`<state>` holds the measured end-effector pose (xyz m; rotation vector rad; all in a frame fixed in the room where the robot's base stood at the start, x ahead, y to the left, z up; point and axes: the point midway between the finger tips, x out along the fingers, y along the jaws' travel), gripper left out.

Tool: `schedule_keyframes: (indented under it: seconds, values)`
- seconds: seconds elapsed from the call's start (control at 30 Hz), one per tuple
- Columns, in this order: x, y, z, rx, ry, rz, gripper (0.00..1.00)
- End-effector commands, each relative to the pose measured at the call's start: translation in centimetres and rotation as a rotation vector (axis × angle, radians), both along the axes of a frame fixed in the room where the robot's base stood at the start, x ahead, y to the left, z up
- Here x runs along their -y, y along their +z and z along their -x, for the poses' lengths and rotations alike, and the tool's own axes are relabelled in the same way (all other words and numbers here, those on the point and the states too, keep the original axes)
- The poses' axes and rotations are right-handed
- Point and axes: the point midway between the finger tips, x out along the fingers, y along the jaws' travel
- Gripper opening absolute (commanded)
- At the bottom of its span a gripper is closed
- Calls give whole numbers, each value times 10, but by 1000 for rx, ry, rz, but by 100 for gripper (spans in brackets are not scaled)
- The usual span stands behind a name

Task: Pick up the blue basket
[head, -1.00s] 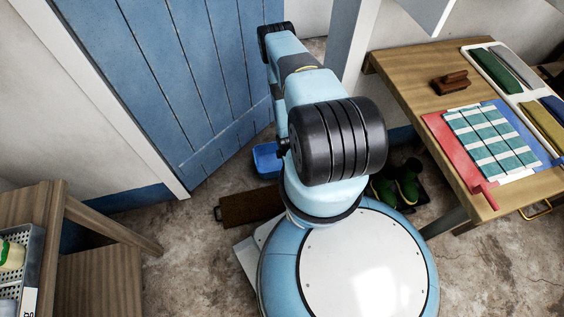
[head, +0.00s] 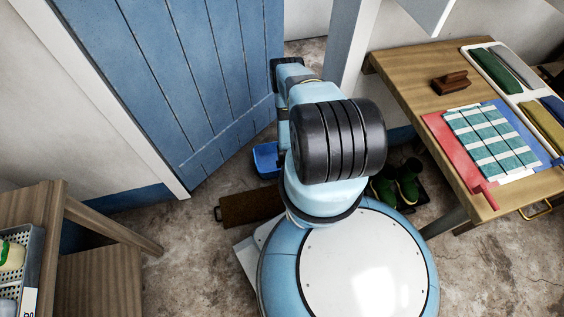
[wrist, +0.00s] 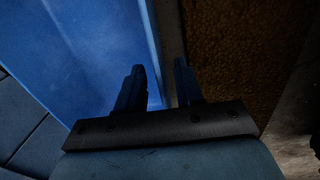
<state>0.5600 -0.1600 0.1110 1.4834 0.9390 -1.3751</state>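The blue basket (head: 266,158) sits on the floor near the blue door, partly hidden behind my arm in the head view. In the wrist view the basket (wrist: 100,60) fills the upper left, close to my gripper. My gripper (wrist: 160,74) is open, with a gap between its two dark fingers. The left finger overlaps the basket's inner side and the right finger is beyond its edge. The basket's wall runs between the fingers in the picture; I cannot tell whether they touch it. The gripper is hidden in the head view.
A brown mat-like board (head: 252,208) lies on the floor beside the basket. The blue door (head: 180,80) is close behind. Green boots (head: 405,182) stand at right under a wooden table (head: 410,75). A wooden bench (head: 95,285) is at left. Floor between is clear.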

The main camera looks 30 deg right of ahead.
Motion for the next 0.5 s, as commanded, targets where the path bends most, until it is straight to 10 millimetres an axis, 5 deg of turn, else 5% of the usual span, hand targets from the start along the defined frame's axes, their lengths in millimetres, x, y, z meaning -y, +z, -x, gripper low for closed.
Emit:
schedule_keyframes:
  seconds: [0.33, 0.5]
  values:
    - [0, -6, -1, 1, 0, 0, 36]
    - [0, -6, -1, 1, 0, 0, 21]
